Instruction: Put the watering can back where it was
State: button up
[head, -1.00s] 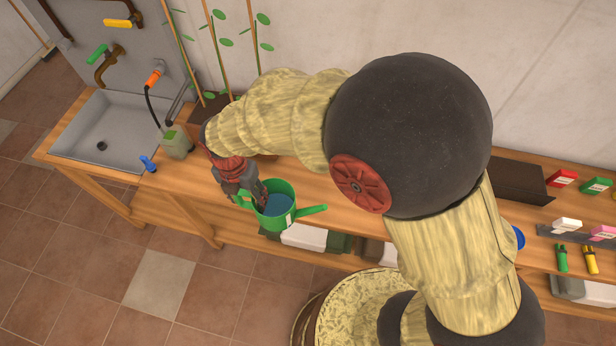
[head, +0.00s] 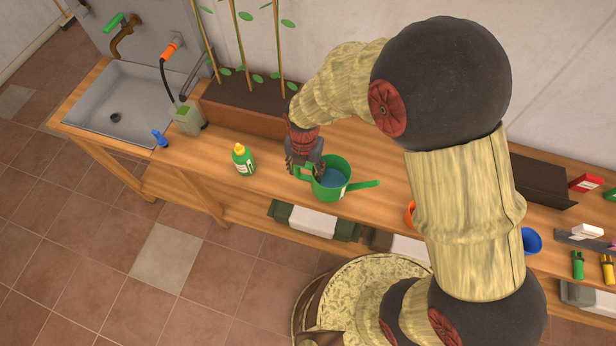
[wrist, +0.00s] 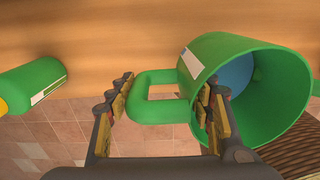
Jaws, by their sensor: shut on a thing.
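The green watering can (head: 328,188) has blue water inside and a spout pointing right in the head view. My gripper (head: 305,165) is shut on its handle, at the left side of the can. In the wrist view the can (wrist: 262,118) is at the right and its looped handle (wrist: 152,97) lies between my fingers (wrist: 165,98). The can is close to the front edge of the wooden bench (head: 255,200); whether it touches the top I cannot tell.
A green bottle with a yellow cap (head: 243,159) stands left of the can. A planter with stems (head: 240,112) is behind. The sink (head: 125,105) and a grey-green canister (head: 187,119) are further left. An orange item (head: 410,213) and a blue bowl (head: 531,240) are at right.

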aim_at(308, 177)
jog(key=shift+w+d+f, duration=0.1)
jog(key=shift+d+f, duration=0.25)
jog(key=shift+f, duration=0.1)
jog(key=shift+d+f+b, duration=0.1)
jog(key=shift+f+b, duration=0.35)
jog(key=shift+f, duration=1.15)
jog(key=shift+f, duration=0.15)
jog(key=o, duration=1.8)
